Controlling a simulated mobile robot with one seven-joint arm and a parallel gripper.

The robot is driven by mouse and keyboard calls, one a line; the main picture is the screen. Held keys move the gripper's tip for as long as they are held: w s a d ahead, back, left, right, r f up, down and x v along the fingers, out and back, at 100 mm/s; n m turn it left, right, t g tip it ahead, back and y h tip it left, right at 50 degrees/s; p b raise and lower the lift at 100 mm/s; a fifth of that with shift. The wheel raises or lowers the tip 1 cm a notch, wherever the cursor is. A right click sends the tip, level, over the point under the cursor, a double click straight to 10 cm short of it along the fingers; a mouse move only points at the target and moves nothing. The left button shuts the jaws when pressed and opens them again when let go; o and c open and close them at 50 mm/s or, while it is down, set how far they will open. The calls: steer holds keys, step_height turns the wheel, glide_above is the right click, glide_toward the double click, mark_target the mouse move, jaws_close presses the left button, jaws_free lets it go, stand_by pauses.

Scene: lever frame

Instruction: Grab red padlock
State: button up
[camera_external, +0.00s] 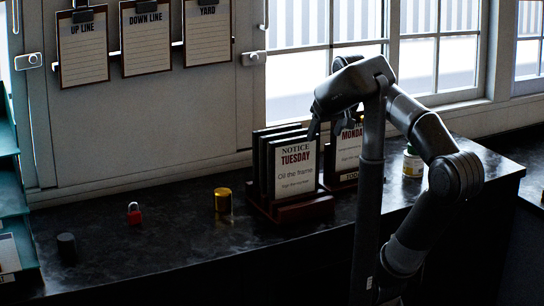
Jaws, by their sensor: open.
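The red padlock (134,215) stands on the dark countertop at the left, a small red body with a pale shackle on top. It is in plain view with clear counter around it. My gripper (329,128) is open and points down over the notice stands, well to the right of the padlock and higher than it. One finger shows in front of the Tuesday notice. The notices and my arm make its tips hard to see.
A dark cylinder (67,248) stands left of the padlock and a yellow can (223,200) to its right. Notice boards (295,166) stand in a wooden holder (305,209). A labelled jar (413,163) is behind my arm. Clipboards (145,38) hang on the wall.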

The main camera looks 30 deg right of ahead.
steer(key=w+a+r+n, duration=0.1)
steer(key=w+a+r, duration=0.2)
steer(key=w+a, duration=0.45)
steer(key=n+g+y, duration=0.1)
steer(key=n, duration=0.2)
glide_above(132, 212)
steer(key=s, duration=0.3)
steer(key=f, duration=2)
steer(key=shift+w+d, duration=0.25)
steer(key=shift+x, duration=2.95)
steer(key=shift+c, duration=0.3)
